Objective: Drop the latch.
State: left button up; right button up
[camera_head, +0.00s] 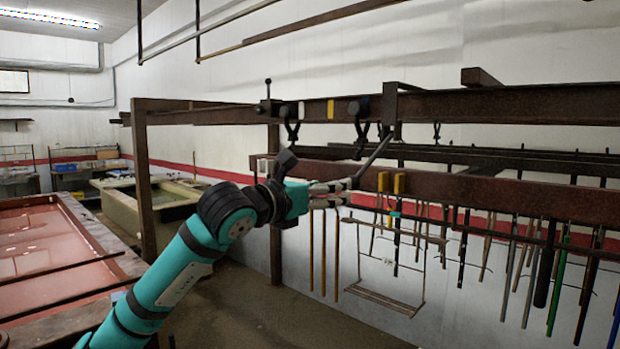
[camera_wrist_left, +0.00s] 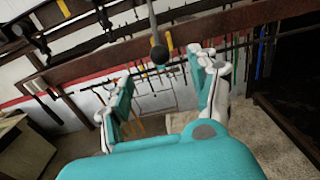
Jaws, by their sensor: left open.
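My left gripper (camera_head: 340,192) reaches in from the left, just below the upper rail. In the left wrist view its two fingers (camera_wrist_left: 158,75) are spread apart with nothing held between them. A slanted grey rod (camera_head: 374,158), which looks like the latch lever, hangs from the upper rail and runs down to the fingertips. In the left wrist view the rod ends in a dark ball knob (camera_wrist_left: 158,54), seen across the gap between the fingers. I cannot tell whether they touch. My right gripper is not in view.
The rusty upper rail (camera_head: 460,105) carries dark rollers and yellow marks. A lower beam (camera_head: 500,197) with yellow blocks (camera_head: 399,183) lies right of the gripper. A short upright lever (camera_head: 268,90) stands on the rail. Rods and a wire frame (camera_head: 385,300) hang below. Tanks stand at left.

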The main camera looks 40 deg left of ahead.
pick_arm(q)
jog(key=w, duration=0.2)
jog(key=w+p, duration=0.1)
jog(key=w, duration=0.2)
jog(key=w+p, duration=0.1)
jog(key=w, duration=0.1)
jog(key=shift+w+d, duration=0.3)
jog(key=c, duration=1)
